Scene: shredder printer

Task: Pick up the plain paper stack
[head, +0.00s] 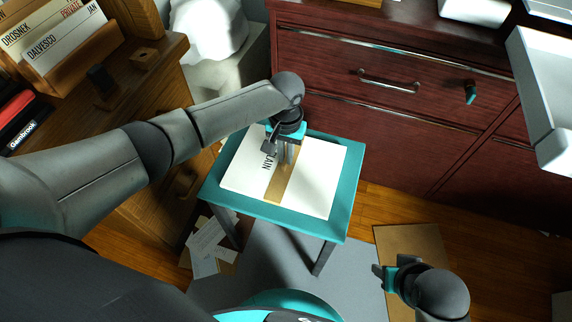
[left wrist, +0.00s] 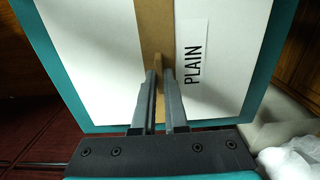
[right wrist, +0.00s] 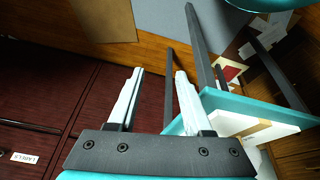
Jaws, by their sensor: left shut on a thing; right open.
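The plain paper stack (head: 318,180) is white, with a brown band (head: 280,183) around its middle and a "PLAIN" label. It lies over the small teal table (head: 290,218); I cannot tell whether it is lifted slightly. My left gripper (head: 287,160) points down onto the stack's middle. In the left wrist view, its fingers (left wrist: 160,78) are shut on a raised brown part of the band, beside the label (left wrist: 193,65). My right gripper (head: 388,278) is open and empty, low to the right of the table. Its spread fingers also show in the right wrist view (right wrist: 158,85).
A dark red drawer cabinet (head: 400,130) stands behind the table. A wooden desk (head: 150,85) with a card holder is at the left. Loose papers (head: 210,245) lie on the floor by the table's left leg. A brown sheet (head: 405,240) lies on the floor at right.

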